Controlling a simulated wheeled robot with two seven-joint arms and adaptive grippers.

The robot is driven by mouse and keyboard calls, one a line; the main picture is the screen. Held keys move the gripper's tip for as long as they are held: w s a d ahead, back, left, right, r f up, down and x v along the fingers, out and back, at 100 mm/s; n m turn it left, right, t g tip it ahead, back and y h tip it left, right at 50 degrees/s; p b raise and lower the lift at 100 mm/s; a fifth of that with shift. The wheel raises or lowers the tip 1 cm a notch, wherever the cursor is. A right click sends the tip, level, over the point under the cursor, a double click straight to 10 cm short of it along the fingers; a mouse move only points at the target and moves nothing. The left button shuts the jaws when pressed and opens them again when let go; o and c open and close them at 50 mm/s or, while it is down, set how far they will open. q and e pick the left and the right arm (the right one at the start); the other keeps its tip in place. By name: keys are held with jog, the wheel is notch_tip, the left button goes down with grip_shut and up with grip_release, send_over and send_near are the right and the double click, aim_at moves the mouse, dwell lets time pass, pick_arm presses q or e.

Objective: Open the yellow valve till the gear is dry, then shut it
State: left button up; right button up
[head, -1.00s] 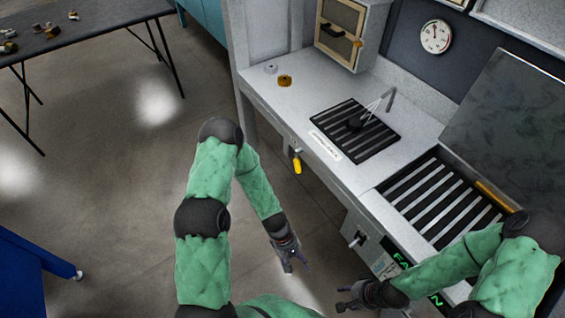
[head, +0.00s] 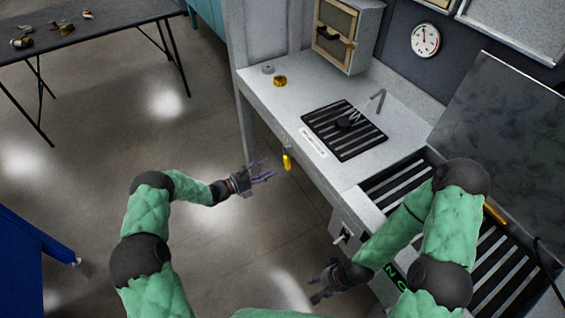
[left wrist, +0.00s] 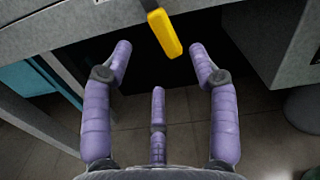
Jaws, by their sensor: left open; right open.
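The yellow valve (head: 287,162) hangs at the front edge of the grey bench. In the left wrist view the valve (left wrist: 165,33) is a yellow handle at the top, beyond and between my fingertips, not touching them. My left gripper (head: 266,171) is open and empty, just left of the valve; its purple fingers (left wrist: 160,65) are spread. A dark gear (head: 351,120) sits on the black slatted drain (head: 345,146) in the bench top, beneath the bent metal nozzle (head: 378,97). Whether it is wet is too small to tell. My right gripper (head: 318,290) is open and empty, low before the bench.
A labelled switch box (head: 345,236) is on the bench front. A slatted conveyor (head: 395,185) lies right of the drain. A brass ring (head: 280,81) and a grey ring (head: 267,69) stand on the bench. A dark table (head: 90,42) is at the far left. The floor between is clear.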

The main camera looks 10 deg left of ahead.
aim_at(286, 161)
pick_arm(q)
jog(key=b+x, duration=0.2)
jog(key=x, duration=0.7)
grip_shut()
